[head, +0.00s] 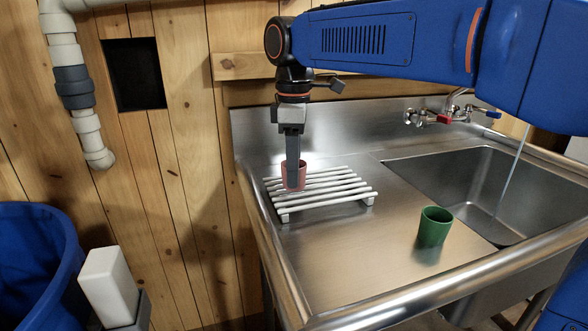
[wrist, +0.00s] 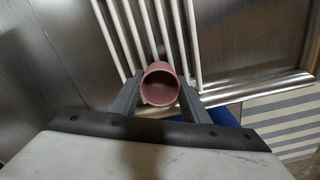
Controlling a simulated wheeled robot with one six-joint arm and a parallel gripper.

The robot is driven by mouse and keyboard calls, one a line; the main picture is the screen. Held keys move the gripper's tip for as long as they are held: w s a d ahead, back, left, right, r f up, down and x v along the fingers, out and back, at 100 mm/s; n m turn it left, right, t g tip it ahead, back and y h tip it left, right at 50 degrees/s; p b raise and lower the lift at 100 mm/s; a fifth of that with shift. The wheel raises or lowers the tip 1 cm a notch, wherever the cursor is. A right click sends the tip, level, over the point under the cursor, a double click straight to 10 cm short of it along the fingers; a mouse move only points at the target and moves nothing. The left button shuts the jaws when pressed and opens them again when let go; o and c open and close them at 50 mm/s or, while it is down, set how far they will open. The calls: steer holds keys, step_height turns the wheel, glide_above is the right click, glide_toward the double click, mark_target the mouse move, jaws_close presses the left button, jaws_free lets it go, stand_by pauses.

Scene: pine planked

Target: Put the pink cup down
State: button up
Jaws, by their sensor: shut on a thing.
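The pink cup (head: 302,178) is upright between the fingers of my gripper (head: 293,183), at the left part of the white slatted rack (head: 335,189). In the wrist view I look down into the open mouth of the pink cup (wrist: 160,88), with one finger on each side. My gripper is shut on it. The slats of the rack (wrist: 144,25) pass below and beyond the cup. The near finger hides part of the cup in the head view. I cannot tell whether its base touches the slats.
A green cup (head: 434,227) stands on the steel drainboard (head: 350,245) to the right of the rack. A sink basin (head: 465,180) with a tap (head: 445,116) lies further right. A blue bin (head: 35,260) is at the far left. Bare drainboard lies in front of the rack.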

steer(key=shift+f, duration=0.25)
steer(key=shift+f, duration=0.15)
steer(key=o, duration=1)
steer(key=shift+r, duration=6.15)
steer(key=shift+s, duration=0.1)
